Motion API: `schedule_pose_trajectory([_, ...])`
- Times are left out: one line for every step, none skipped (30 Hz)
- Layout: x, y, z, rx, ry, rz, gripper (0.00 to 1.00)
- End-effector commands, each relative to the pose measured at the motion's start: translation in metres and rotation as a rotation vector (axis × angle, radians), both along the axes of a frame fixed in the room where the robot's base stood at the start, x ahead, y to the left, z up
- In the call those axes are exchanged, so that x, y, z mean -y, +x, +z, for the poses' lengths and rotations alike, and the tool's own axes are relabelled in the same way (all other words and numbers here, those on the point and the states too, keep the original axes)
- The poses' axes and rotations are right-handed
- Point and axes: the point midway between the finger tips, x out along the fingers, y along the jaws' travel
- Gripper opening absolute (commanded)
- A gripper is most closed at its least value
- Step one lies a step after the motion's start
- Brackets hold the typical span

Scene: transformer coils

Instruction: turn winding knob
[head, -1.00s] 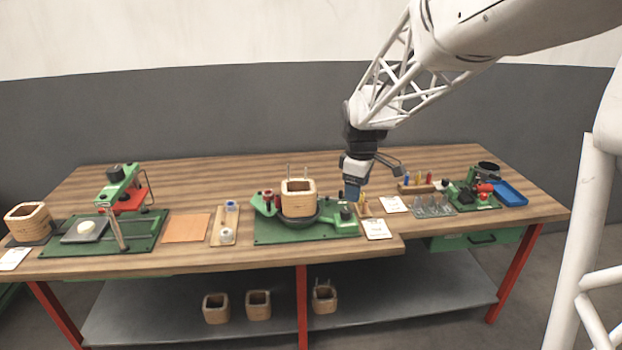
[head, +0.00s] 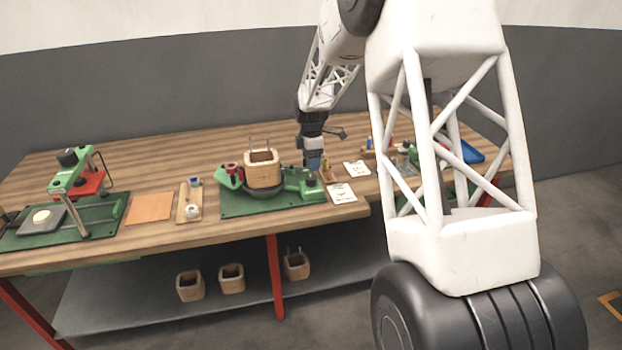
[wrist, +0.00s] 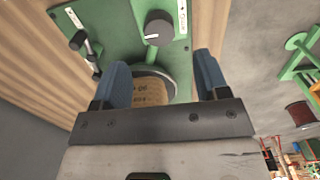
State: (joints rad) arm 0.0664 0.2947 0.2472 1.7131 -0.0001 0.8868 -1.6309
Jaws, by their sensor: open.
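The winding knob (wrist: 158,28) is a dark round knob with a white pointer mark, on the green winding machine (wrist: 125,40) in the wrist view. My gripper (wrist: 162,72) is open, its two blue fingers spread apart. The knob lies beyond the fingertips, between their lines, and the fingers do not appear to touch it. Below it, part of a wooden coil form (wrist: 150,90) shows between the fingers. In the head view my gripper (head: 314,166) is low over the right end of the green winding machine (head: 235,207), beside the wooden coil form (head: 262,172).
White label cards (head: 341,193) lie right of the machine. An orange sheet (head: 149,208) and a small wooden tray (head: 180,212) lie to the left, with a green press (head: 67,182) farther left. My arm hides much of the right side of the table.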

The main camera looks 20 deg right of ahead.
Motion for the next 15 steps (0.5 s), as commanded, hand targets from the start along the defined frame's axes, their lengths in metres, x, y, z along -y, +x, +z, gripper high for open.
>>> schedule_pose_trajectory([0.0002,0.0011,-0.0005,0.000,0.000,0.003,0.68])
schedule_pose_trajectory([0.0002,0.0013,-0.0006,0.000,0.000,0.004,0.68])
schedule_pose_trajectory([0.0002,0.0014,-0.0007,0.000,0.000,0.005,0.68])
schedule_pose_trajectory([0.0002,0.0014,-0.0006,0.000,0.000,0.005,0.68])
schedule_pose_trajectory([0.0002,0.0013,-0.0006,0.000,0.000,0.005,0.68])
schedule_pose_trajectory([0.0001,0.0012,-0.0006,0.000,0.000,0.004,0.68])
schedule_pose_trajectory([0.0001,0.0012,-0.0006,0.000,0.000,0.004,0.68])
schedule_pose_trajectory([0.0001,0.0012,-0.0006,0.000,0.000,0.004,0.68])
schedule_pose_trajectory([0.0001,0.0011,-0.0006,0.000,0.000,0.004,0.68])
schedule_pose_trajectory([0.0001,0.0011,-0.0007,0.000,0.000,0.004,0.68])
schedule_pose_trajectory([0.0001,0.0010,-0.0009,0.000,0.000,0.004,0.68])
schedule_pose_trajectory([0.0001,0.0010,-0.0014,0.000,0.000,0.004,0.68])
schedule_pose_trajectory([0.0001,0.0010,-0.0020,0.000,0.000,0.004,0.68])
schedule_pose_trajectory([0.0000,0.0010,-0.0028,0.000,0.000,0.004,0.68])
schedule_pose_trajectory([0.0000,0.0010,-0.0044,0.000,0.000,0.003,0.68])
